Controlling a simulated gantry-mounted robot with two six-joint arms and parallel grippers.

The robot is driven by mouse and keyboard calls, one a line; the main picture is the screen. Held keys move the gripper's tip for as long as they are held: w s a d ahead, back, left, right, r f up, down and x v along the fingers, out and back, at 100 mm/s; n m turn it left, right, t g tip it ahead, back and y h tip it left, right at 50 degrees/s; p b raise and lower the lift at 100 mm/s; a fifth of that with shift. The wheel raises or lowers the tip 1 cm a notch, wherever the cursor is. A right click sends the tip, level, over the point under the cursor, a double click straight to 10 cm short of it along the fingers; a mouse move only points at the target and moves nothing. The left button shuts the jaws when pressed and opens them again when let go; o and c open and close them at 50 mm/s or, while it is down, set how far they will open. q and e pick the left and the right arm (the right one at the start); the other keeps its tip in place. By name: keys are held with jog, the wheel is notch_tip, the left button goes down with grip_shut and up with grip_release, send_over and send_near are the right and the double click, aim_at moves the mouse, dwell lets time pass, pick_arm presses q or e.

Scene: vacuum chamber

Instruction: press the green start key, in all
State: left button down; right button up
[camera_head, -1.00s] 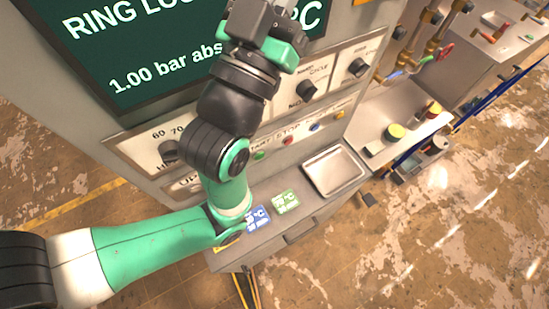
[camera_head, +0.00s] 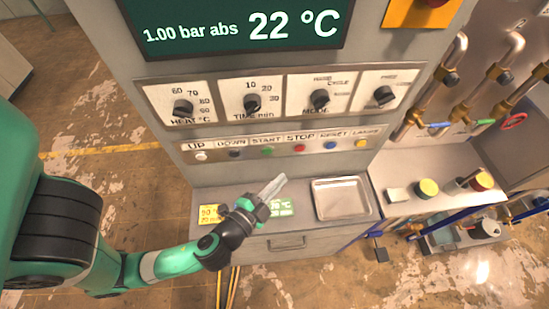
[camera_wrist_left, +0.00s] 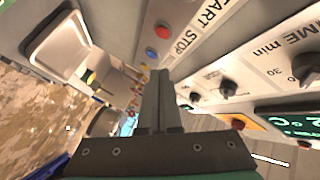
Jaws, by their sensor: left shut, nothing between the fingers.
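The green start key (camera_head: 267,152) is a small round button under the START label in the button row, just left of the red stop button (camera_head: 299,148). My left gripper (camera_head: 281,180) is shut and empty. In the head view its fingertips appear below the button row, pointing up and right; they look apart from the green key. The left wrist view shows the closed fingers (camera_wrist_left: 157,88) in front of the panel, with a red button (camera_wrist_left: 163,31) and a blue button (camera_wrist_left: 151,52) nearby. I cannot make out the green key there. My right gripper is not in view.
Several dials sit above the buttons, under a screen (camera_head: 228,25) reading 22 °C. A metal tray (camera_head: 341,199) lies on the ledge to the right, beside coloured cards (camera_head: 280,207). Pipes and valves (camera_head: 465,95) stand at the far right.

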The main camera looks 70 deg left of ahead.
aim_at(267, 151)
pick_arm(q)
jog(key=shift+m+g, duration=0.4)
jog(key=shift+g, duration=0.1)
jog(key=s+f, duration=0.3)
jog(key=shift+s+a+f, duration=0.1)
jog(key=shift+a+f, duration=0.05)
jog(key=shift+f, duration=0.05)
jog(key=w+a+p, duration=0.2)
jog(key=a+p, duration=0.6)
jog(key=p, duration=0.2)
jog(key=shift+a, duration=0.25)
jog(key=shift+w, duration=0.1)
dwell(1.2)
